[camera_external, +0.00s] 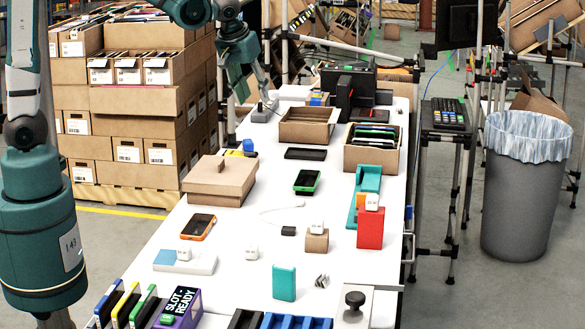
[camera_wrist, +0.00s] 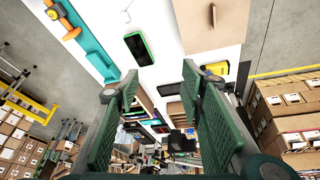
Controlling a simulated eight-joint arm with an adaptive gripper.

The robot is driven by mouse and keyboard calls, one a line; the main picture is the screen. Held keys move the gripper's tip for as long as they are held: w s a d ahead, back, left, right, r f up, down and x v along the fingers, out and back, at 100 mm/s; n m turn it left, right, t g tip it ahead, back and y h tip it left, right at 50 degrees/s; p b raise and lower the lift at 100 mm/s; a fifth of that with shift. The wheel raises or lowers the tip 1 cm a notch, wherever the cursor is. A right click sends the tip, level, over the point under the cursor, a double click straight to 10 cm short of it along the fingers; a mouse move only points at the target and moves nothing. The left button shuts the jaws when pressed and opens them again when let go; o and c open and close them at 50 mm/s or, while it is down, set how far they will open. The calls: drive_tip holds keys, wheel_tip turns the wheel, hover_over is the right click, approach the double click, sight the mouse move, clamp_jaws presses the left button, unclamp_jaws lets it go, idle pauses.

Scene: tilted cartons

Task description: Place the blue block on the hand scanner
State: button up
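My gripper (camera_external: 250,95) hangs over the far part of the white table. In the wrist view my gripper (camera_wrist: 160,76) has its two green fingers wide apart with nothing between them. I cannot tell for certain which item is the blue block: a teal block (camera_external: 284,283) stands upright near the front, and a small blue piece (camera_external: 248,145) sits by a yellow item at the far left edge. The hand scanner is also unclear: a black device with a green rim (camera_external: 307,182) lies mid-table, also in the wrist view (camera_wrist: 137,47), and an orange-rimmed device (camera_external: 198,227) lies left.
A closed carton (camera_external: 219,187) stands on the left and open cartons (camera_external: 308,137) at the back. A red block (camera_external: 370,228) and teal holder (camera_external: 369,178) stand on the right. Blue bins (camera_external: 290,321) line the front. Bare table surrounds the green-rimmed device.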

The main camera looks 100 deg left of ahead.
drive_tip(key=s+d+r+m+t+h, duration=0.1)
drive_tip(key=s+d+m, duration=0.3)
drive_tip(key=d, duration=0.9)
drive_tip(key=s+d+r+m+t+h, duration=0.1)
drive_tip(key=s+d+m, duration=0.4)
drive_tip(key=d, duration=0.9)
drive_tip(key=s+d+r+m+t+h, duration=0.2)
drive_tip(key=s+d+m, duration=0.3)
drive_tip(key=d, duration=0.8)
drive_tip(key=shift+s+d+r+t, duration=0.15)
drive_tip(key=shift+s+r+t, duration=0.4)
drive_tip(key=shift+r+t, duration=0.05)
drive_tip(key=shift+f, duration=0.1)
